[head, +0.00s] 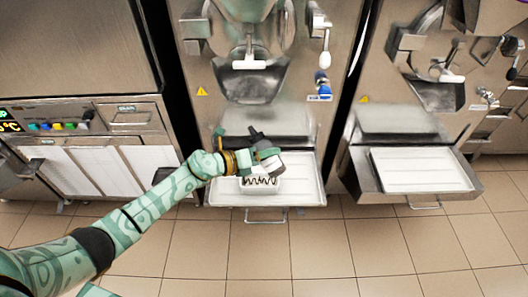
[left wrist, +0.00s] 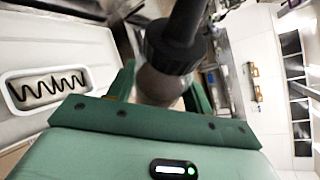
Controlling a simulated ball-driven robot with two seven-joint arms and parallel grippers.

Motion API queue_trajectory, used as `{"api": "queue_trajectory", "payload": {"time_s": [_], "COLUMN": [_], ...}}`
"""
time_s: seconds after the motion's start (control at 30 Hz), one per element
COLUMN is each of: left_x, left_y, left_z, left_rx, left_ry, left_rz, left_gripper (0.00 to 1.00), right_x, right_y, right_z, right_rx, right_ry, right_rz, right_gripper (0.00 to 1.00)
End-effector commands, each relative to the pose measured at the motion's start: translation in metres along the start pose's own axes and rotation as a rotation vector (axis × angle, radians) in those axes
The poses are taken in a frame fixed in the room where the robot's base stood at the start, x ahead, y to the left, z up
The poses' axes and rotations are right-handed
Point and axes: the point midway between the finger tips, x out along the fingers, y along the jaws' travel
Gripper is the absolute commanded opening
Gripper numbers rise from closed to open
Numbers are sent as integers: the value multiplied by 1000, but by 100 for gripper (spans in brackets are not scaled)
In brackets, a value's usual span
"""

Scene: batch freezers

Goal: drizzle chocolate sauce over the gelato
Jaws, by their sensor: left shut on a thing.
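My left gripper (head: 264,156) is shut on a sauce bottle with a black cap (head: 257,138), held tilted above the tray. In the left wrist view the black cap (left wrist: 172,45) and the brownish bottle body (left wrist: 160,86) show between the green fingers. The gelato pan (head: 262,186) is a small white rectangular tub, just below the gripper in the head view. A dark zigzag of sauce lies across the white gelato, also clear in the left wrist view (left wrist: 45,88). The gripper hides part of the bottle and the pan's back edge. My right gripper is not in view.
The pan stands on a white pull-out tray (head: 308,190) under the middle freezer (head: 292,100). Another tray (head: 422,170) sits under the right freezer and looks empty. A control panel (head: 60,125) is at the left. The tiled floor (head: 330,250) in front is clear.

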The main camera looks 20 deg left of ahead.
Motion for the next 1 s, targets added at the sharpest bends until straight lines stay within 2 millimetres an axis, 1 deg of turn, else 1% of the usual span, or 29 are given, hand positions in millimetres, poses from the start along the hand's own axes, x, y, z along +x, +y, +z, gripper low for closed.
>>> {"api": "queue_trajectory", "payload": {"time_s": [0.03,0.1,0.57,1.0], "left_x": [-1,-1,-1,-3], "left_y": [-4,-4,-4,-10], "left_z": [4,4,4,9], "left_rx": [17,35,62,241], "left_ry": [-2,-2,-1,-2], "left_rz": [5,12,24,98], "left_gripper": [27,27,27,27], "right_x": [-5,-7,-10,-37], "right_y": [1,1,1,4], "right_z": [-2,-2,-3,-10], "right_rx": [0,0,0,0], "right_ry": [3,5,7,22], "right_rz": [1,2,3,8], "right_gripper": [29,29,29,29]}}
